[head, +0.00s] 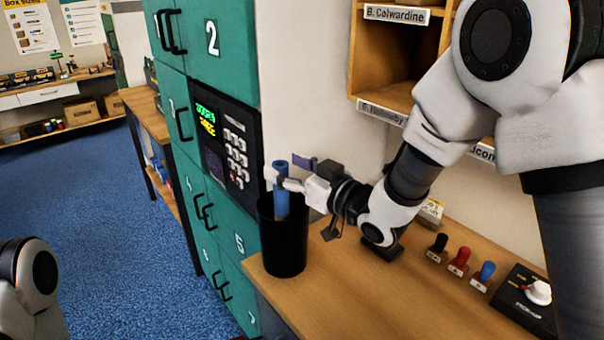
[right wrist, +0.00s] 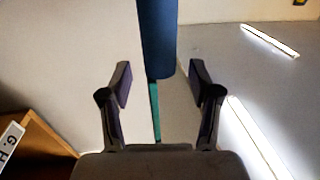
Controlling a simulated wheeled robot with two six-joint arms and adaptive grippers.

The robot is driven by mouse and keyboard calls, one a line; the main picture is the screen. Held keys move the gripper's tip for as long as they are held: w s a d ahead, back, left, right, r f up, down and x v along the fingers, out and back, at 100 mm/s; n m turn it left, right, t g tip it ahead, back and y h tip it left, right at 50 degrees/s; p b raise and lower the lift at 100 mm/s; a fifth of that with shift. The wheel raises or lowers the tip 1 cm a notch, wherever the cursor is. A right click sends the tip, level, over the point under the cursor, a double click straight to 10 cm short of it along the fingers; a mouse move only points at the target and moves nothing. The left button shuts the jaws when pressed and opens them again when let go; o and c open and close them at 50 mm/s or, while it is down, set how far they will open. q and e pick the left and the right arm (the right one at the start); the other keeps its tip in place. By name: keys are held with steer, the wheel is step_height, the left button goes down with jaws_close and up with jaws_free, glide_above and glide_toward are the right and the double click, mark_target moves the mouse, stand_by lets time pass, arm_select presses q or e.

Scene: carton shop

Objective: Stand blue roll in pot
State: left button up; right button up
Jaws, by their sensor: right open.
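The blue roll (head: 282,200) stands roughly upright with its lower part inside the black pot (head: 283,245), whose wall hides its lower end. The pot stands at the left end of the wooden counter. My right gripper (head: 284,180) is at the roll's upper part, above the pot rim. In the right wrist view the gripper (right wrist: 160,82) is open, with a finger to each side of the blue roll's end (right wrist: 158,40) and visible gaps between. My left gripper is out of view.
Green lockers (head: 215,150) with a keypad panel (head: 229,150) rise close to the left of the pot. On the counter (head: 340,290) to the right are black, red and blue knobbed pieces (head: 459,262) and a black dial box (head: 525,298). Wooden pigeonholes (head: 385,60) hang above.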

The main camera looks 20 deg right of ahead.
steer(key=v, duration=1.1)
steer(key=shift+s+d, duration=0.15)
steer(key=shift+s, duration=0.05)
